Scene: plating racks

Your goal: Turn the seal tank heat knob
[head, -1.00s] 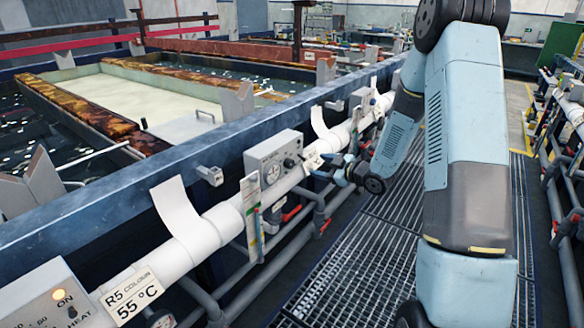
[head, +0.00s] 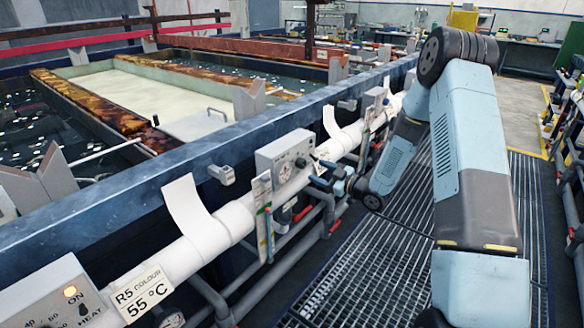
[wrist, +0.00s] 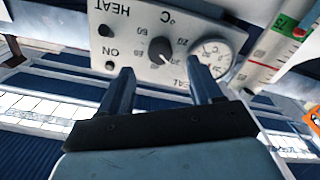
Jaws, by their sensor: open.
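The seal tank control box (head: 278,165) is a grey box on the tank's rail side in the head view. Its dark heat knob (head: 301,162) is at the box's right side. In the wrist view the panel (wrist: 130,20) appears upside down, with part of a "SEAL" label showing. The black knob (wrist: 162,50) has a white pointer mark towards the lower right. A round dial (wrist: 212,56) sits right of the knob. My gripper (wrist: 161,71) is open and empty, its two fingers either side of the knob in this view. Contact cannot be told. The gripper (head: 326,174) is beside the box in the head view.
Two small black knobs beside "ON" and "HEAT" (wrist: 105,30) are left on the panel. A coloured strip gauge (wrist: 272,50) is to the right. White pipes run along the tank; a grated walkway lies right.

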